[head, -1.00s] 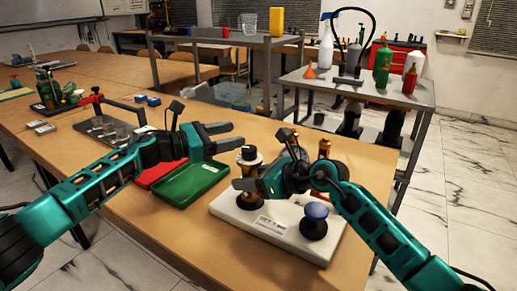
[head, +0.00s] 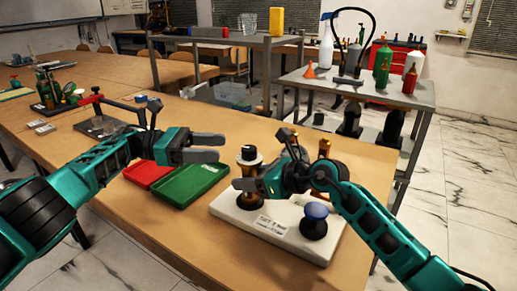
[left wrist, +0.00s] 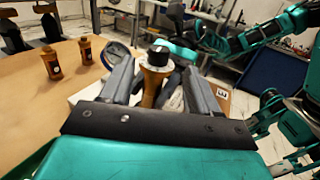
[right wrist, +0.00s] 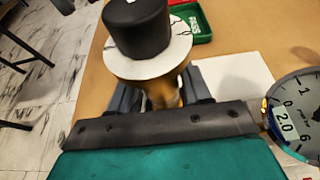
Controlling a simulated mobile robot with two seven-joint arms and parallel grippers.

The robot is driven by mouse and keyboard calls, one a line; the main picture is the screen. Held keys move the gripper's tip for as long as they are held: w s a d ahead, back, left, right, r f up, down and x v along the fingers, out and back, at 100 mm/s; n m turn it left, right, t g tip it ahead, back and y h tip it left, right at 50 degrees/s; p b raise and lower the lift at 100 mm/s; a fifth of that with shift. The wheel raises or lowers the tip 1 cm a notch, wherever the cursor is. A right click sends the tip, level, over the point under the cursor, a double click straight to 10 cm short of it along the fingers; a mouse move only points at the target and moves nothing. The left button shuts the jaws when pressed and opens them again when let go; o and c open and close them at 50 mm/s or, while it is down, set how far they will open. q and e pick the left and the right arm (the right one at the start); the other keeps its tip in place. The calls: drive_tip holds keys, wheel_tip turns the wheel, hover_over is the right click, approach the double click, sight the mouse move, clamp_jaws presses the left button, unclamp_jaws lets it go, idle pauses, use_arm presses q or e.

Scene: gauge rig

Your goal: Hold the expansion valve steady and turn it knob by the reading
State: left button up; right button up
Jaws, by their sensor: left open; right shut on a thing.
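The expansion valve has a brass body, a white disc and a black knob (head: 248,155), and stands upright on a white base plate (head: 236,208). My right gripper (head: 243,186) is shut on its brass body (right wrist: 163,90), below the disc. My left gripper (head: 222,147) is open and empty, apart from the knob, to its left in the head view. In the left wrist view the valve (left wrist: 158,57) shows beyond and between the open fingers. A round gauge (right wrist: 298,112), partly cut off in the right wrist view, has a lit display that seems to read 2.0.
A blue knob (head: 316,211) on a black foot stands on the plate's near right. Green (head: 180,190) and red (head: 143,174) trays lie left of the plate. Two brown bottle-like things (left wrist: 52,65) stand on the table in the left wrist view. The table's front edge is near.

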sight(255, 147)
use_arm(q)
drive_tip(key=d, duration=0.7)
drive_tip(key=s+d, duration=0.1)
drive_tip(key=d, duration=0.2)
drive_tip(key=shift+d, duration=0.35)
drive_tip(key=c, duration=1)
drive_tip(key=shift+f+n+t, duration=0.15)
drive_tip(key=shift+n+t, duration=0.15)
drive_tip(key=shift+t, duration=0.1)
drive_tip(key=n+t, duration=0.1)
drive_tip(key=t, duration=0.1)
drive_tip(key=n+t, duration=0.1)
drive_tip(key=t, duration=0.1)
drive_tip(key=n+t, duration=0.1)
drive_tip(key=t, duration=0.1)
drive_tip(key=shift+w+n+y, duration=0.25)
drive_tip(key=shift+n+y, duration=0.05)
drive_tip(key=shift+n, duration=0.1)
drive_tip(key=shift+w+a+n+t+y, duration=0.1)
drive_tip(key=shift+w+n+t+y, duration=0.1)
drive_tip(key=shift+n+t+y, duration=1)
drive_tip(key=shift+w+a+n+t+y, duration=0.15)
drive_tip(key=shift+n+t+y, duration=0.45)
drive_tip(key=shift+t, duration=1.1)
use_arm(e)
drive_tip(key=shift+a, duration=0.1)
use_arm(q)
drive_tip(key=shift+n+t, duration=0.3)
drive_tip(key=shift+n, duration=0.2)
